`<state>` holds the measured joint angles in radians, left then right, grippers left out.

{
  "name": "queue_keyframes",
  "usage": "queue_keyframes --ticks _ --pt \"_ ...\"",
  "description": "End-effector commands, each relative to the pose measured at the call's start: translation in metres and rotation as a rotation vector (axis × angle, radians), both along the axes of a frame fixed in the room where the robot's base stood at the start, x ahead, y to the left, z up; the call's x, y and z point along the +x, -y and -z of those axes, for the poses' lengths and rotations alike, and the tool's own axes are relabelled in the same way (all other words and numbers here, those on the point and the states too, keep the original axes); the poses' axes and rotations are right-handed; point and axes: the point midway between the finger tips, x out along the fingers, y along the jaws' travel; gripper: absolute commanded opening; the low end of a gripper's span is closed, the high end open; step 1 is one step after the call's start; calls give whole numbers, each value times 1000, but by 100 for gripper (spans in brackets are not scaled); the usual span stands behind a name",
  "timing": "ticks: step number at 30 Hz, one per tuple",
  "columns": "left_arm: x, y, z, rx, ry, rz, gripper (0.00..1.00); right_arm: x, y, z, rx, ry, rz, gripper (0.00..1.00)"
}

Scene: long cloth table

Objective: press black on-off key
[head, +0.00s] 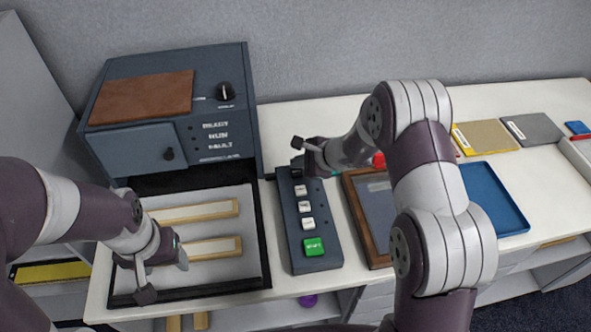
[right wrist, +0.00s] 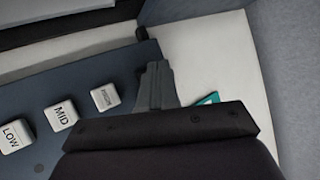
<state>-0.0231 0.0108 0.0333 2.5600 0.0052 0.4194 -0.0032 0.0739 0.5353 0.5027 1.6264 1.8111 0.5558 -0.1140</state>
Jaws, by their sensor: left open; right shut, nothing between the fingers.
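The dark blue-grey key panel (head: 309,228) lies on the table with a column of white keys and a green START key (head: 314,247) at its near end. In the right wrist view, the white keys LOW (right wrist: 15,136), MID (right wrist: 61,115) and HIGH (right wrist: 105,97) show on the panel. My right gripper (head: 297,170) is shut and empty at the panel's far end, past the last white key; its fingers show in the right wrist view (right wrist: 155,75). I cannot make out the black on-off key; the fingers cover that end. My left gripper (head: 184,262) is open above the grey tray.
A dark cabinet (head: 225,165) with a knob and brown pad stands behind the black-rimmed tray (head: 262,225). Right of the panel lie a wood-framed board (head: 356,212) and a blue tray (head: 505,205). A red object (head: 378,160) is partly hidden by my right arm.

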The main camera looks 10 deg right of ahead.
Motion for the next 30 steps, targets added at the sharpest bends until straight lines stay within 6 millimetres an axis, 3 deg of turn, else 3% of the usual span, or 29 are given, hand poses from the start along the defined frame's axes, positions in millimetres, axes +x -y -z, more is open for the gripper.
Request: queue_keyframes --ticks 5,18,30 --pt "0 0 -4 0 0 0 64 0 0 -5 0 1 0 0" --pt "0 0 -43 0 0 0 64 0 0 -61 0 1 0 0" --pt "0 0 -41 0 0 0 64 0 0 -60 0 0 0 0"
